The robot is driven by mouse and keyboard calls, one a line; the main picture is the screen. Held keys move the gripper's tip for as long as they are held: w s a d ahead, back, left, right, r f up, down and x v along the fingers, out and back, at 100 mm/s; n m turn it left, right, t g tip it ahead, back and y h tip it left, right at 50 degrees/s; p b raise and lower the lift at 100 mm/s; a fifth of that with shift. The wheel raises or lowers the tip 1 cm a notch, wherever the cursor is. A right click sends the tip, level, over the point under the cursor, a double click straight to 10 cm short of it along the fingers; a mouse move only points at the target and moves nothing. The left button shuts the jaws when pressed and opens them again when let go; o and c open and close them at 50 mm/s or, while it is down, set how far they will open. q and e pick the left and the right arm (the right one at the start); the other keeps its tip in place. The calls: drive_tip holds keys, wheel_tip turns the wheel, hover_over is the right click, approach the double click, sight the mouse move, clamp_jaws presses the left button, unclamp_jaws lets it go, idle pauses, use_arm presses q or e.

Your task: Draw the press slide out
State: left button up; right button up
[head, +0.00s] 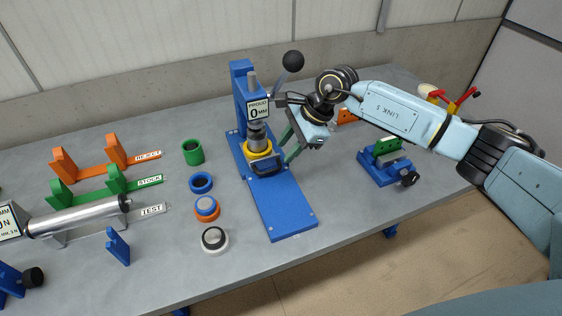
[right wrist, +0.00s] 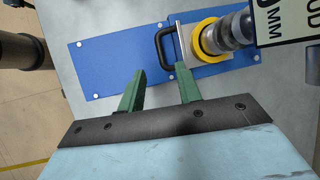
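The blue press (head: 241,95) stands at the middle of the bench, with a "0 MM" sign on its front and a black ball lever on top. Its slide, a pale plate carrying a yellow ring (head: 258,150), sits under the ram over the blue base. The slide's black loop handle (head: 268,167) faces the front; it also shows in the right wrist view (right wrist: 161,46). My right gripper (head: 288,146) is beside the slide, its green fingers (right wrist: 160,72) apart and empty. In the wrist view the handle lies just beyond the fingertips. My left gripper is not in view.
Left of the press stand a green cup (head: 193,152), a blue ring (head: 201,183), an orange-and-blue piece (head: 206,208) and a white-and-black disc (head: 215,240). A blue fixture (head: 385,170) stands to the right. The blue base (head: 285,212) before the handle is clear.

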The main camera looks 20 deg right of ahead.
sight(278, 168)
drive_tip(key=shift+h, duration=0.4)
drive_tip(key=x, duration=0.2)
drive_tip(key=d+x, duration=0.1)
drive_tip(key=x, duration=0.4)
drive_tip(key=shift+w+d+f+p, duration=0.1)
drive_tip(key=shift+d+f+p, duration=0.05)
drive_tip(key=shift+f+p, duration=0.2)
drive_tip(key=shift+c, duration=0.2)
clamp_jaws()
